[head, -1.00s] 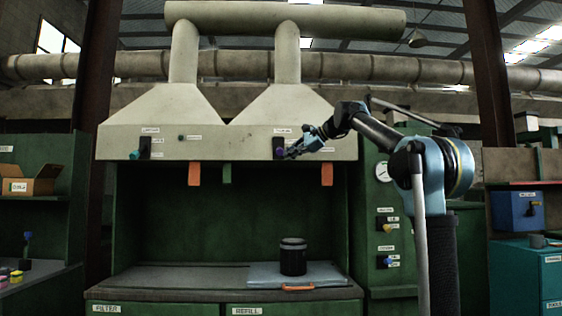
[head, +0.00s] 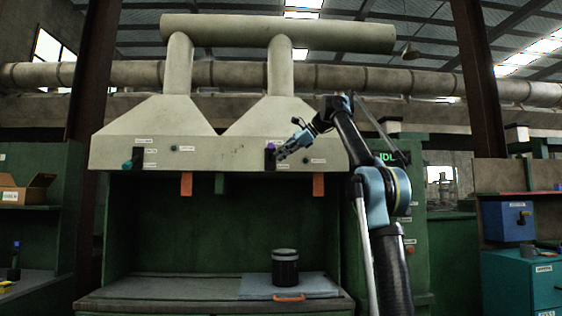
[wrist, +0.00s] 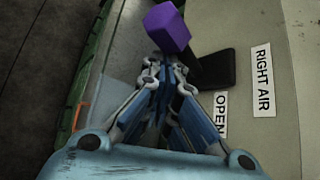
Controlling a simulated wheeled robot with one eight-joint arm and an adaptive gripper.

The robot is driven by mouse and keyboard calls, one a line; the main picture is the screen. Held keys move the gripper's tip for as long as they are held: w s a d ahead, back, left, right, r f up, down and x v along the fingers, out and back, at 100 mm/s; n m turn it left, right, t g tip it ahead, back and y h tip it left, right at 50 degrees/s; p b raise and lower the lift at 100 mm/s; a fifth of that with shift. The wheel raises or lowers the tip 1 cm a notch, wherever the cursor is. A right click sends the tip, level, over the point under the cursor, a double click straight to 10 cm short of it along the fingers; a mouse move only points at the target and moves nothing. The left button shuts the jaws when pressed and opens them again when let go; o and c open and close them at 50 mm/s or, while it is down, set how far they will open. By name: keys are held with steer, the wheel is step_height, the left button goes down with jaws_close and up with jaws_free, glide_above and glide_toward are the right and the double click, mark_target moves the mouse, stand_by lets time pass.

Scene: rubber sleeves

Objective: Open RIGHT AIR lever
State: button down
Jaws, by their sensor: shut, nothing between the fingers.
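The RIGHT AIR lever has a purple knob (head: 270,147) on a dark plate on the hood's pale front panel. In the wrist view the purple knob (wrist: 167,27) stands just beyond my fingertips, with the black lever plate (wrist: 208,70) behind it. The RIGHT AIR label (wrist: 263,80) and the OPEN label (wrist: 220,113) are beside the plate. My gripper (head: 280,156) is shut and empty, close to the lever at its right side; it also shows in the wrist view (wrist: 165,72). Whether the fingertips touch the lever I cannot tell.
Another lever with a teal knob (head: 127,165) is on the left of the panel. Orange tabs (head: 318,185) hang below the panel edge. A dark canister (head: 285,268) stands on the bench below. The space inside the hood is otherwise clear.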

steer(key=shift+r, duration=0.1)
steer(key=shift+r, duration=0.7)
steer(key=shift+d+r, duration=0.1)
steer(key=s+d+r, duration=0.1)
steer(key=s+d, duration=0.2)
steer(key=d, duration=1.1)
steer(key=shift+s, duration=0.15)
stand_by(0.6)
